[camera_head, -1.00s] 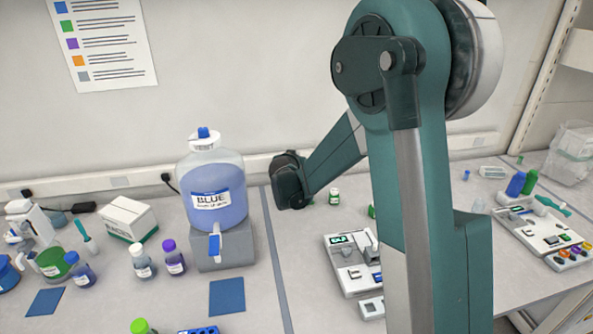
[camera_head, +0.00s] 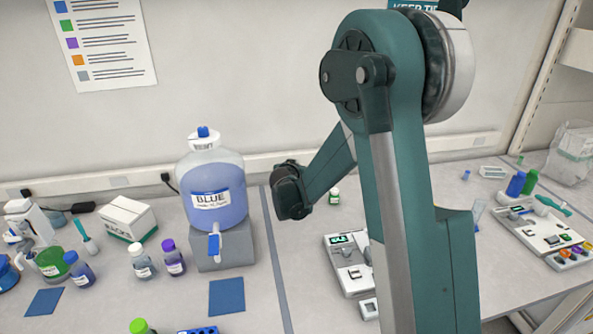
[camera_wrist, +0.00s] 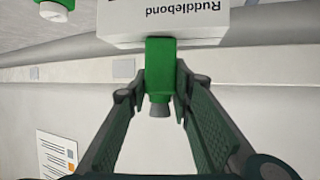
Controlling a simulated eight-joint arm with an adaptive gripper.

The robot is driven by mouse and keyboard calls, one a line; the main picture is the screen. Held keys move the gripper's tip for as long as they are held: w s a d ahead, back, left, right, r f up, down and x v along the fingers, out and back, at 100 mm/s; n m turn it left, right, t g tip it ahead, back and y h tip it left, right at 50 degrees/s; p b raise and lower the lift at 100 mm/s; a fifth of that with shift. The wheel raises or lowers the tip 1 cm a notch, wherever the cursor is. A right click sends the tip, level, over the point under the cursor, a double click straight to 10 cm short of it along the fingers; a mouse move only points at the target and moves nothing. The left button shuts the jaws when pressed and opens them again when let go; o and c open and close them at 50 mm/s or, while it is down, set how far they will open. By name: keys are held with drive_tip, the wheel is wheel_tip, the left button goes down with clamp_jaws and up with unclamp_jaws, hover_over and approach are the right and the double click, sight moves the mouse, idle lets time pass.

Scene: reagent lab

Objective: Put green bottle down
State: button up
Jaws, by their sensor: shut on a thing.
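In the wrist view, my gripper (camera_wrist: 158,90) has its two dark fingers closed in on a green bottle (camera_wrist: 160,62) with a grey tip that points back between them. The bottle's far end meets a white piece (camera_wrist: 180,22) with upside-down "Ruddlebond" lettering; I cannot tell whether that is part of it or a box behind. In the head view, the gripper and held bottle are not clearly visible, with my arm in front of that part of the bench. A small bottle with a green cap (camera_head: 334,196) stands right of my arm's dark joint.
A large blue carboy (camera_head: 213,200) stands on a grey block at the left. Several small bottles, a white box (camera_head: 127,219) and blue mats (camera_head: 227,296) lie around it. A white instrument (camera_head: 347,262) is beside my arm; a tray (camera_head: 540,225) is at the right.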

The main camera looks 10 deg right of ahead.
drive_tip(key=o, duration=0.9)
drive_tip(key=shift+r, duration=0.15)
drive_tip(key=shift+p+v, duration=0.4)
drive_tip(key=shift+v, duration=5.55)
drive_tip(key=shift+s, duration=0.1)
